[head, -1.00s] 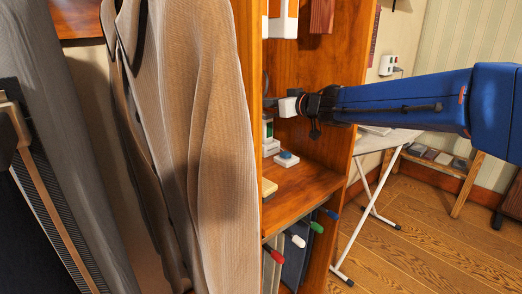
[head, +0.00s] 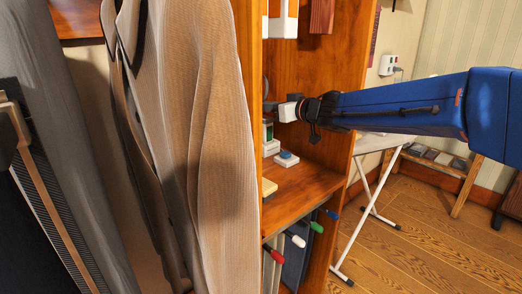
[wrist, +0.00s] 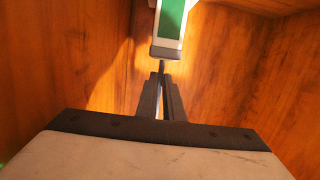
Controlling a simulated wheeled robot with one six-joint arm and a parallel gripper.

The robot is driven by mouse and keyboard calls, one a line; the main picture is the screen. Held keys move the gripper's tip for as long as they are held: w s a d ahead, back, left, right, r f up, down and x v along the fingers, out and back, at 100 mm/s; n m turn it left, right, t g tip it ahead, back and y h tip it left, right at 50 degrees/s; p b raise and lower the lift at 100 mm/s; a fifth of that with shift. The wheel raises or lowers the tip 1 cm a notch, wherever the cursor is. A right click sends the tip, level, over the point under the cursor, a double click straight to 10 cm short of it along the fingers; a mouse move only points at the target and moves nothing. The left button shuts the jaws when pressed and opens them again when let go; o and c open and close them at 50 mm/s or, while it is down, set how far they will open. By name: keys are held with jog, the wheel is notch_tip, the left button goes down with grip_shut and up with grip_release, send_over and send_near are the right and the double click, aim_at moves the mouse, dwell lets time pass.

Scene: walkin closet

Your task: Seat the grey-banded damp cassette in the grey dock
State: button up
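The grey-banded cassette (wrist: 170,22) is white with a green face, and its grey band is at the end nearest my fingers in the wrist view. My gripper (wrist: 161,85) has its fingers close together on a thin grey piece at that end. In the head view my gripper (head: 271,106) reaches left into the wooden cabinet. A green-and-white piece (head: 268,132) shows just below it, partly cut off by the cabinet's edge; it looks like the cassette. A white block (head: 270,148) is under it. I cannot make out which base is the grey dock.
A small white block with a blue top (head: 286,158) stands on the shelf (head: 300,190) to the right. A yellowish block (head: 269,188) is at the shelf's left edge. White units hang above (head: 283,27). A tan coat (head: 215,150) hangs close on the left.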

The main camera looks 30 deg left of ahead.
jog(key=o, duration=0.4)
jog(key=shift+o, duration=0.2)
jog(key=v, duration=1.7)
jog(key=shift+d, duration=0.2)
jog(key=shift+s, duration=0.1)
